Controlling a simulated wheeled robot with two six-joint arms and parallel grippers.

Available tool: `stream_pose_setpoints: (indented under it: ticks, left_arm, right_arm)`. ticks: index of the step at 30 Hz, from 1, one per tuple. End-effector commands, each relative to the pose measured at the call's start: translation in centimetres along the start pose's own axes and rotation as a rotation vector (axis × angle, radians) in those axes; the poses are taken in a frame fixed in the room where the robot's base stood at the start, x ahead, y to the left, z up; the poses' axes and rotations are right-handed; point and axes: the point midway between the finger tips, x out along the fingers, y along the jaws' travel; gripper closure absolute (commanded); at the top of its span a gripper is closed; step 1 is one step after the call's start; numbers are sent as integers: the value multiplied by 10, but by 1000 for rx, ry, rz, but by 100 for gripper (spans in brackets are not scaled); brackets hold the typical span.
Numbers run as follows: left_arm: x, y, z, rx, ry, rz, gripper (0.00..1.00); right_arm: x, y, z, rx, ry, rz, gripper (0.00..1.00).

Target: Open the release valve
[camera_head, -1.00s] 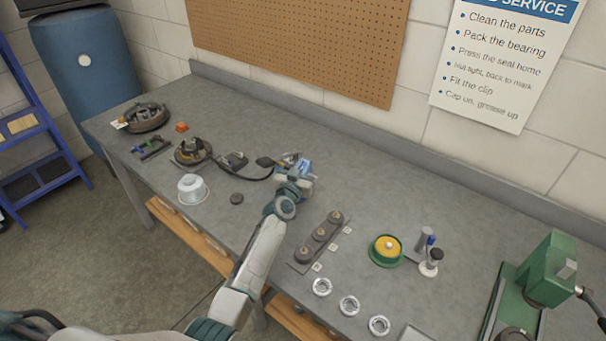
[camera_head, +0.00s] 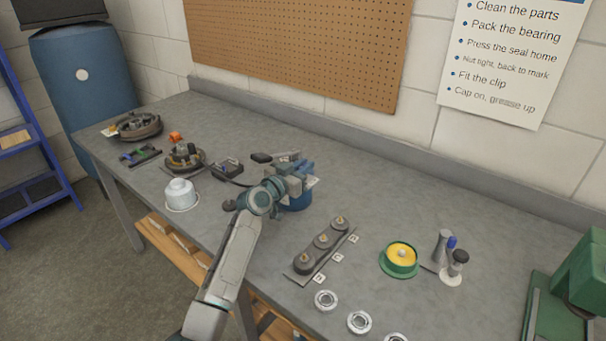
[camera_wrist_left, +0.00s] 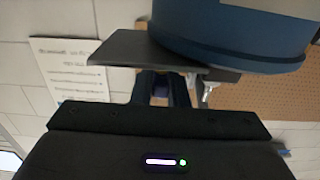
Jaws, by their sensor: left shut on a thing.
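A blue cylindrical unit (camera_head: 298,200) stands on the bench, partly hidden by my left gripper (camera_head: 298,178). In the left wrist view its rounded blue body (camera_wrist_left: 235,30) fills the top, with a dark flat plate (camera_wrist_left: 125,47) along it and a small silver fitting (camera_wrist_left: 208,90) beside it. My left gripper (camera_wrist_left: 163,88) is shut on a small part close to this plate; its fingers hide most of that part. I cannot tell for sure which part is the release valve. My right gripper is not in view.
A black pedal-like piece (camera_head: 262,157) and small dark box (camera_head: 226,168) lie left of the unit. A grey block with round knobs (camera_head: 322,247) and a green-rimmed yellow dish (camera_head: 400,256) lie right. A white pot (camera_head: 180,194) stands left.

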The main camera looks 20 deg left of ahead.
Motion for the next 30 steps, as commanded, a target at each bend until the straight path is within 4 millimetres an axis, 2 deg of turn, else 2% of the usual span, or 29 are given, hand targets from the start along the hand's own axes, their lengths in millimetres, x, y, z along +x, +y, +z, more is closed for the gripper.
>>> stream_pose_setpoints:
  ticks: [1, 14, 15, 17, 26, 30]
  left_arm:
    - [1, -1, -5, 4, 10, 0, 100]
    - [1, -1, -6, 4, 9, 3, 100]
    - [1, -1, -6, 4, 9, 3, 79]
    - [0, -1, -5, 4, 7, 3, 67]
    - [-1, 0, -1, 2, 2, 5, 65]
    - [-11, 0, 0, 3, 1, 5, 65]
  right_arm:
    - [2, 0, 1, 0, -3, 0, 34]
    - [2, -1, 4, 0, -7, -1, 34]
    - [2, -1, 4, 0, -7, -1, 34]
    - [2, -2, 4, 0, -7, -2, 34]
    - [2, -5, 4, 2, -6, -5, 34]
    - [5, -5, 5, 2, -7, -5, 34]
